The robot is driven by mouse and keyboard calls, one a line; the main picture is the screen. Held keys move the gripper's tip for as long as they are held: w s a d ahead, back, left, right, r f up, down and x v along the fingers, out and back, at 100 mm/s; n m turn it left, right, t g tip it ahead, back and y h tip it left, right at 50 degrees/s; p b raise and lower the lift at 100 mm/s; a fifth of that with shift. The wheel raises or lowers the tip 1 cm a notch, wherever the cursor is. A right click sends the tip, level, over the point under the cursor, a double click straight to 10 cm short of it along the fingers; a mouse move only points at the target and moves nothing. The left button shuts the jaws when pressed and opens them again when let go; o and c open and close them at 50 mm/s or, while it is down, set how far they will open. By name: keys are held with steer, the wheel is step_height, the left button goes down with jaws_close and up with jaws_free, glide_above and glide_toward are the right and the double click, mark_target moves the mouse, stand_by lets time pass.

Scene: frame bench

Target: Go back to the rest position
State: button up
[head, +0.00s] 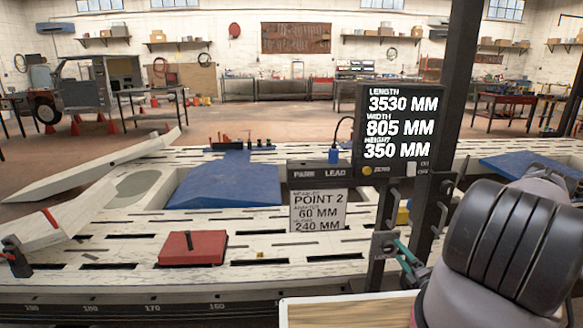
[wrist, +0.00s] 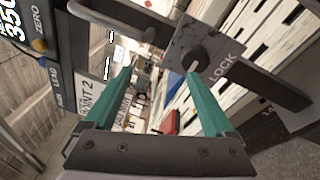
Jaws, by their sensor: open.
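My gripper (head: 403,262) is at the lower right in the head view, its teal fingers beside the dark upright post and brackets (head: 385,225) of the measuring station. In the wrist view my gripper (wrist: 160,80) shows two teal fingers spread apart, with nothing held between them. The right fingertip appears close to a black round knob (wrist: 192,58) on a grey plate marked LOCK. I cannot tell whether it touches. A grey bent handle (wrist: 112,24) is beyond the left fingertip.
A display (head: 398,125) reads length 3530, width 805, height 350 mm. A red block (head: 192,248) and a blue ramp (head: 228,186) are on the white slotted bench (head: 110,235). Open floor is behind.

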steer(key=w+a+r+n+g+y, duration=0.2)
steer(key=a+r+n+g+y, duration=0.1)
steer(key=r+n+y, duration=0.4)
steer(key=w+a+r+n+g+y, duration=0.25)
steer(key=r+n, duration=0.25)
steer(key=r, duration=0.4)
steer(key=s+a+r+n+g+y, duration=0.1)
steer(key=s+a+r+n+g, duration=0.1)
steer(key=a+r+n+g, duration=0.4)
steer(key=s+a+r+n+g+y, duration=0.1)
steer(key=s+a+r+n+g, duration=0.25)
steer(key=r+n, duration=0.4)
steer(key=s+r+n+t+h, duration=0.2)
steer(key=s+r+n+h, duration=0.4)
steer(key=s+r+n, duration=0.3)
steer(key=s+r+n+t+h, duration=0.1)
steer(key=s+r+n+h, duration=0.6)
steer(key=r, duration=0.8)
steer(key=shift+s+a+n+t, duration=0.25)
steer(key=shift+s+n+t, duration=0.15)
steer(key=shift+s+n, duration=0.65)
steer(key=shift+w+h, duration=0.15)
steer(key=shift+h, duration=0.1)
